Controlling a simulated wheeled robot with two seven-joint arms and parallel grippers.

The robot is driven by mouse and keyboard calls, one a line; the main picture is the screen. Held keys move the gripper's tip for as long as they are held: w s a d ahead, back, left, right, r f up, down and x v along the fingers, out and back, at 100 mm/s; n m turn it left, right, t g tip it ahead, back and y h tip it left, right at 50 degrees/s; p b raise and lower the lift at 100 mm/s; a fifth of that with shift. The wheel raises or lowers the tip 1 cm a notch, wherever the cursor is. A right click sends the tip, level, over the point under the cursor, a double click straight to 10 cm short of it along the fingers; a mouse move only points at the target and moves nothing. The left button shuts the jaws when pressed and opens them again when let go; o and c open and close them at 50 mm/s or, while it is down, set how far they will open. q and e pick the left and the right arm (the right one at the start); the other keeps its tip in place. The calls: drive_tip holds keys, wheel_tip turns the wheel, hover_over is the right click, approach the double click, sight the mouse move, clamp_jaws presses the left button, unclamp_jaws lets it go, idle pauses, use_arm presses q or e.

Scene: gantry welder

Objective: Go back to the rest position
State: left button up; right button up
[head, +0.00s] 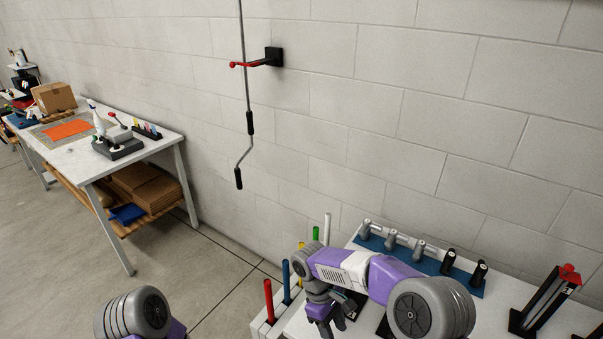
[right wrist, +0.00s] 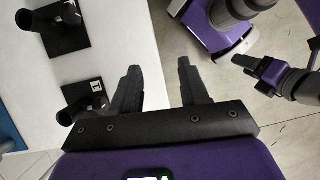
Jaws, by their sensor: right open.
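My right arm reaches in from the right in the head view, over the white table (head: 300,326). Its right gripper (head: 326,325) hangs near the table's left edge. In the right wrist view the two dark fingers of the right gripper (right wrist: 161,80) stand well apart with nothing between them. Behind the gap are the table edge and the floor.
Black square-based holders (right wrist: 66,32) stand on the table beside the right gripper. Coloured rods, including a red one (head: 268,301), stand upright at the table's left end. A blue rack of handles (head: 400,258) lies along the wall. A hand crank (head: 241,150) hangs above.

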drive_tip(key=s+a+f+m+y, duration=0.1)
drive_tip(key=s+f+m+y, duration=0.2)
drive_tip(key=f, duration=0.5)
drive_tip(key=s+a+f+m+y, duration=0.1)
drive_tip(key=s+f+m+y, duration=0.15)
drive_tip(key=s+f, duration=0.4)
drive_tip(key=s+d+f+m+t+y, duration=0.2)
drive_tip(key=s+d+f+m+t, duration=0.2)
drive_tip(key=s+f+m, duration=0.4)
use_arm(q)
wheel_tip(320, 180, down, 10)
drive_tip(key=b, duration=1)
use_arm(e)
wheel_tip(320, 180, down, 10)
drive_tip(key=shift+w, duration=0.45)
use_arm(q)
drive_tip(key=shift+f, duration=0.1)
use_arm(e)
drive_tip(key=shift+a, duration=0.1)
